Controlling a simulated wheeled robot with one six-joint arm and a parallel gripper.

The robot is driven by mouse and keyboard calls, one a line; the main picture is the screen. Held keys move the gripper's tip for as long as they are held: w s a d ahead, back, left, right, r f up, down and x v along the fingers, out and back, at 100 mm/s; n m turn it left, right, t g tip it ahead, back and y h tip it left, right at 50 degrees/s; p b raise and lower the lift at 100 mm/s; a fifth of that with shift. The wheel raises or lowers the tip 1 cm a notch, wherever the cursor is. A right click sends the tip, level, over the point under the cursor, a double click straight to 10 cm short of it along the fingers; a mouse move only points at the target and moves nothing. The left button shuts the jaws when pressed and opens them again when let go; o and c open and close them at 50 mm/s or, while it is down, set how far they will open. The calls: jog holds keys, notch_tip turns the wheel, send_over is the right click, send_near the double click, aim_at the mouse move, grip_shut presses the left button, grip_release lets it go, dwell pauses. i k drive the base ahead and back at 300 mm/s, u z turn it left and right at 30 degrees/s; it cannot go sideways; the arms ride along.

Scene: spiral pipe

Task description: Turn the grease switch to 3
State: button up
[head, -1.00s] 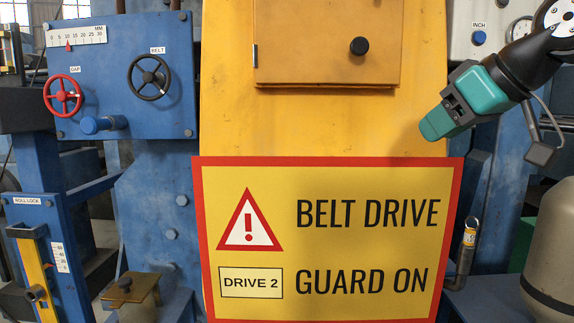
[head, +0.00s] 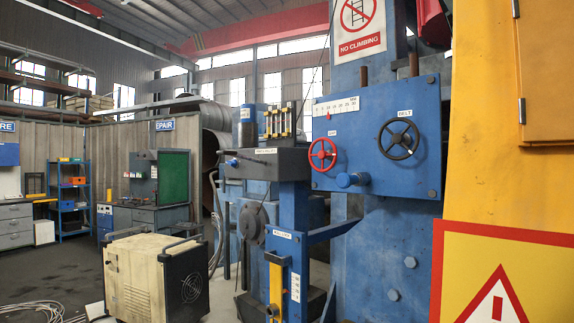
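I cannot pick out a switch labelled grease in the head view. A blue panel (head: 352,176) on the machine carries a red handwheel (head: 322,155), a black handwheel (head: 398,139) labelled BELT, a blue knob (head: 352,180) and a small scale (head: 336,107). To its left is a dark unit (head: 262,163) with a label too small to read and clear upright tubes on top. My gripper is out of the picture.
A yellow guard (head: 495,130) with a red-edged warning sign (head: 470,270) fills the right side. A cream wheeled machine (head: 135,275) stands at the lower left, with hoses beside it. A workbench (head: 150,215) and a blue shelf (head: 68,200) stand behind. Dark floor shows at the far left.

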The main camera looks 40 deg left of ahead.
aim_at(233, 163)
jog(key=u, duration=1.6)
jog(key=k, duration=0.5)
jog(key=u, duration=0.7)
jog(key=i, duration=0.4)
jog(key=u, duration=0.9)
jog(key=i, duration=1.6)
jog(key=z, duration=0.75)
jog(key=i, duration=0.8)
jog(key=z, duration=0.7)
